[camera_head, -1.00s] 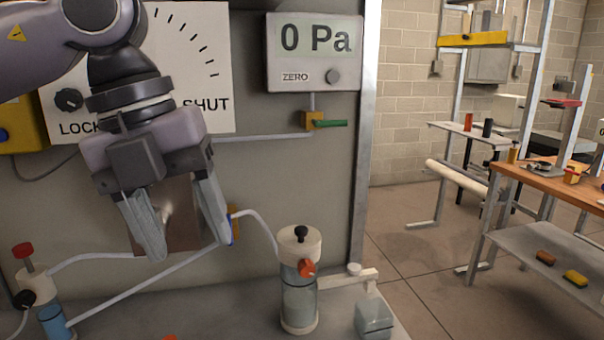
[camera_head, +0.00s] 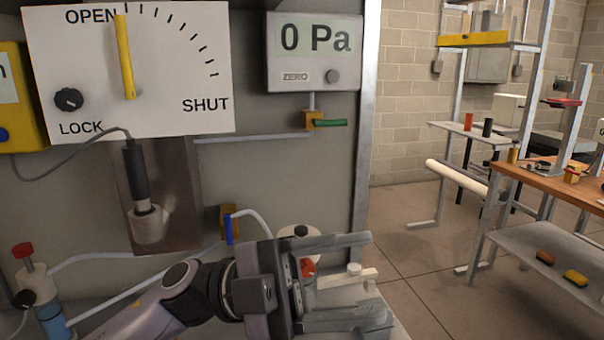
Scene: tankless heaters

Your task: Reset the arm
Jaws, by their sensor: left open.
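My left gripper (camera_head: 368,278) is open and empty. My left arm comes in from the bottom left. The right gripper is not in view.
A panel holds an OPEN/SHUT dial (camera_head: 180,75) with its yellow pointer near OPEN, a gauge (camera_head: 315,52) reading 0 Pa and a black-handled probe (camera_head: 137,175) on a cable. A red-topped cylinder (camera_head: 38,290) stands at left. A wooden bench (camera_head: 550,183) is at right, with open floor before it.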

